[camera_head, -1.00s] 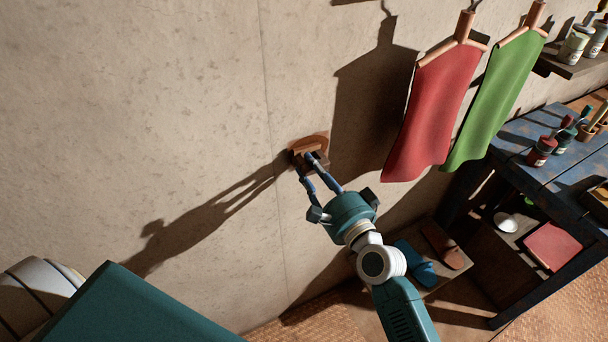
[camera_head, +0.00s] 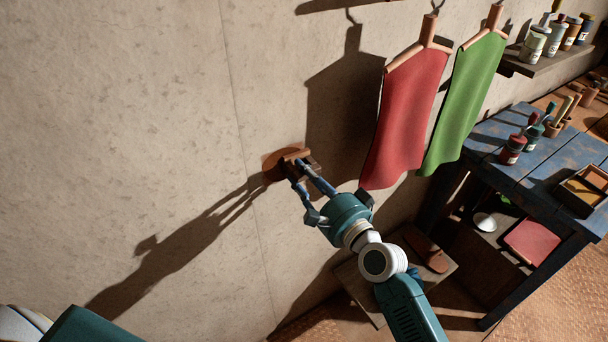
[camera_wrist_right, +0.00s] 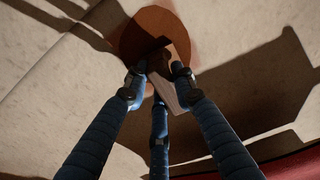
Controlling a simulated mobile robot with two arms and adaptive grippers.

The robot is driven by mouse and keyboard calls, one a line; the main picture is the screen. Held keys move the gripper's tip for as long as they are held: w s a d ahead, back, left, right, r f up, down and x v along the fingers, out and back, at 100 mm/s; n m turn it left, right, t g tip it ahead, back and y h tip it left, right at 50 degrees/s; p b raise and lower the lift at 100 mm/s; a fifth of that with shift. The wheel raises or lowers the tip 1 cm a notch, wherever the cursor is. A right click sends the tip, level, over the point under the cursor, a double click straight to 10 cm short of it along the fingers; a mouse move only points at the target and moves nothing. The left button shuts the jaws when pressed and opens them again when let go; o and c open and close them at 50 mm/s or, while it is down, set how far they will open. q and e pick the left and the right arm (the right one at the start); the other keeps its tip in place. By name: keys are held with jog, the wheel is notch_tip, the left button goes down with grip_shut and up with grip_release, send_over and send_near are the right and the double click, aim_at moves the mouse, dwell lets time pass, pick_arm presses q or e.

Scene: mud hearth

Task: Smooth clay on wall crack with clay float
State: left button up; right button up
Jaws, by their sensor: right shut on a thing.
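My right gripper (camera_head: 303,184) is shut on the clay float (camera_head: 301,167), a small brown block with a handle. The gripper holds the float at the pale wall (camera_head: 150,90), over the right part of a reddish-brown clay patch (camera_head: 272,162). The patch's left part shows beside the float. In the right wrist view my right gripper's fingers (camera_wrist_right: 156,78) close around the float (camera_wrist_right: 178,88), with the rounded clay patch (camera_wrist_right: 132,35) behind it. My left gripper is out of view.
A red cloth (camera_head: 405,118) and a green cloth (camera_head: 464,100) hang right of the float. A blue table (camera_head: 545,165) with jars and a tray stands farther right, below a shelf (camera_head: 545,62) of jars. The wall to the left is clear.

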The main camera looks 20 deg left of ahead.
jog(key=shift+s+a+r+p, duration=0.1)
jog(key=shift+s+a+p, duration=0.55)
jog(key=shift+s+a, duration=0.3)
jog(key=shift+s+a+p, duration=0.6)
jog(key=shift+s+a, duration=0.15)
jog(key=shift+s, duration=0.4)
jog(key=shift+s+a+p, duration=0.3)
jog(key=shift+s+a, duration=0.25)
jog(key=shift+s, duration=0.25)
jog(key=shift+d, duration=0.15)
jog(key=shift+p+v, duration=0.65)
jog(key=shift+v, duration=2.25)
jog(key=shift+v, duration=1.55)
